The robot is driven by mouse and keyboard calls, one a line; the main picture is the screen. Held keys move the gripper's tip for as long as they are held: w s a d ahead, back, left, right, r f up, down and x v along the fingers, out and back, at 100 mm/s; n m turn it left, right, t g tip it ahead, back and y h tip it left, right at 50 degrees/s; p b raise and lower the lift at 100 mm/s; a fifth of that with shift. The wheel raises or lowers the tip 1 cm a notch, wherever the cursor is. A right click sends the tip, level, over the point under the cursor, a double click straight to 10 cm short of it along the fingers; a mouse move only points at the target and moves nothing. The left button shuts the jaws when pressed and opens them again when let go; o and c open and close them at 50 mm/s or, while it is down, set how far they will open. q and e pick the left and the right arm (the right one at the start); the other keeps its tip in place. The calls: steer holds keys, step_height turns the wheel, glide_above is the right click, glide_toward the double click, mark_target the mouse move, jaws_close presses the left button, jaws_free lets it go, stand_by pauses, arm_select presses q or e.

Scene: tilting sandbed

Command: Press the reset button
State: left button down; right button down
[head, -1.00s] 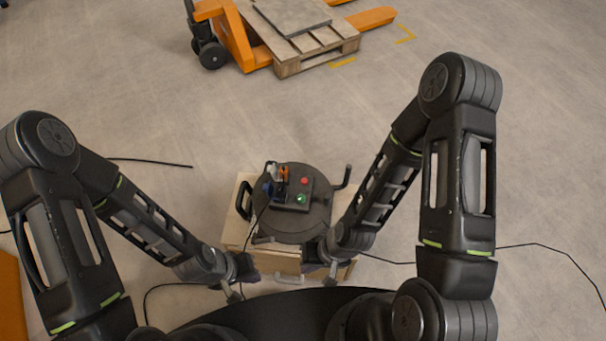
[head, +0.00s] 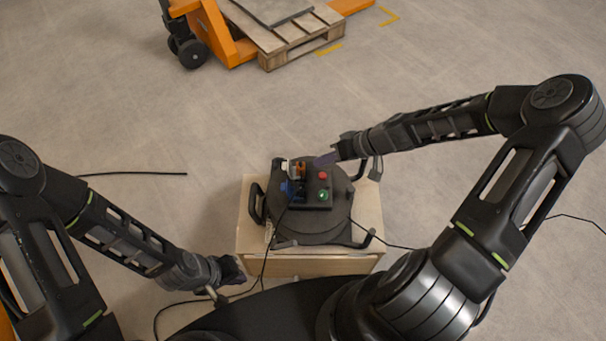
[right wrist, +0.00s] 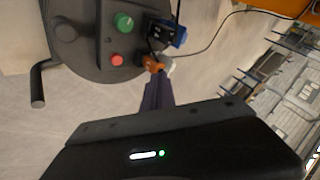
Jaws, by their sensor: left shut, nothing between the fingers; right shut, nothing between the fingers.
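A dark control panel (head: 313,201) sits on a round black lid-like device (head: 290,228). It carries a red button (head: 322,175) and a green button (head: 322,195); the right wrist view also shows the red button (right wrist: 117,60) and green button (right wrist: 124,22). I cannot read which is the reset button. My right gripper (head: 324,160) is shut and empty, just beyond the panel's far edge near the red button. Its purple fingers (right wrist: 158,95) point toward the panel; contact cannot be told. My left gripper (head: 240,272) is shut and empty, left of the wooden box.
The device stands on a wooden box (head: 310,265) and has bent handles at its sides. Orange and blue parts (head: 290,188) sit at the panel's left side. Black cables cross the floor. An orange pallet jack (head: 222,40) with a wooden pallet stands far back.

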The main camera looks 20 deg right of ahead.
mark_target(326, 176)
arm_select(q)
steer(key=shift+w+a+f, duration=0.25)
steer(key=shift+w+a, duration=0.05)
steer(key=shift+a, duration=0.15)
arm_select(e)
steer(key=shift+w+d+r+n+t, duration=0.15)
steer(key=shift+w+d+r, duration=0.2)
steer(key=shift+w+d, duration=0.15)
steer(key=shift+w+d+r+n+t, duration=0.15)
steer(key=shift+w+d+r, duration=0.2)
steer(key=shift+d, duration=0.2)
arm_select(q)
steer(key=shift+f, duration=0.15)
arm_select(e)
steer(key=shift+f, duration=0.2)
